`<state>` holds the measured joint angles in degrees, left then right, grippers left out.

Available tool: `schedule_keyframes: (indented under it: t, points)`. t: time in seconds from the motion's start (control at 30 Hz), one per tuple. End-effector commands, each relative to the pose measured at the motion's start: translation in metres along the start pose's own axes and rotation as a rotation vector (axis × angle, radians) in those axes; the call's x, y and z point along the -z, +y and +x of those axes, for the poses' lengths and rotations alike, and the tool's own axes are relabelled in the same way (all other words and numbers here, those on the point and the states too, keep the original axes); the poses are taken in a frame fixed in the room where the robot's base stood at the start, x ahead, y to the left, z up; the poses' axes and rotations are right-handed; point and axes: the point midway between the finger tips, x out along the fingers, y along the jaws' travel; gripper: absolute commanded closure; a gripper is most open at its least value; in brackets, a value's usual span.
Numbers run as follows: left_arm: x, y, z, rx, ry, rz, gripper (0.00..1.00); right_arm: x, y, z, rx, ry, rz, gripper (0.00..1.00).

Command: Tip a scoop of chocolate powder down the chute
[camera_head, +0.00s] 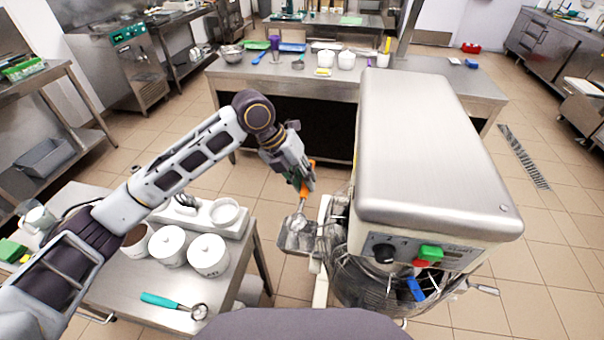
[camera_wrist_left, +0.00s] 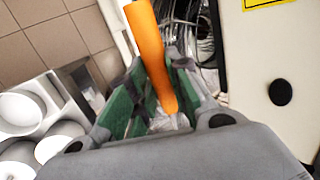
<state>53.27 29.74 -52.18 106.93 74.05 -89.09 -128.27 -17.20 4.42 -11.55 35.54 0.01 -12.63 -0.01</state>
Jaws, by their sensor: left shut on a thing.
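My left gripper (camera_head: 302,184) is shut on the orange handle of a scoop (camera_head: 305,189), beside the left side of the large steel mixer (camera_head: 430,150). The orange handle also shows between the green finger pads in the left wrist view (camera_wrist_left: 148,55). The scoop's metal end hangs down over the steel chute (camera_head: 296,240) on the mixer's left side. I cannot tell whether powder is in the scoop or whether it touches the chute. An open pot with brown contents (camera_head: 137,238) stands on the left table. My right gripper is not in view.
The steel side table (camera_head: 120,290) holds lidded white pots (camera_head: 208,256), a white scale with a bowl (camera_head: 225,212) and a teal-handled scoop (camera_head: 173,301). The mixer's wire guard (camera_head: 375,290) is below its head. A long worktable (camera_head: 300,75) with utensils stands behind.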

Motion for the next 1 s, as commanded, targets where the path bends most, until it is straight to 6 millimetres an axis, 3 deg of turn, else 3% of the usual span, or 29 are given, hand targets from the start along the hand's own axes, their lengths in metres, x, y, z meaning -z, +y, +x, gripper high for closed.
schedule_keyframes:
  t: [0.47,1.0]
  points:
    - [-0.001,-0.007,-0.003,-0.149,-0.002,0.02,1.0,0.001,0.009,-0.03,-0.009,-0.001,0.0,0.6]
    - [0.0,-0.012,-0.001,-0.315,0.0,0.041,1.0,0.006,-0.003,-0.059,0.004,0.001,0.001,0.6]
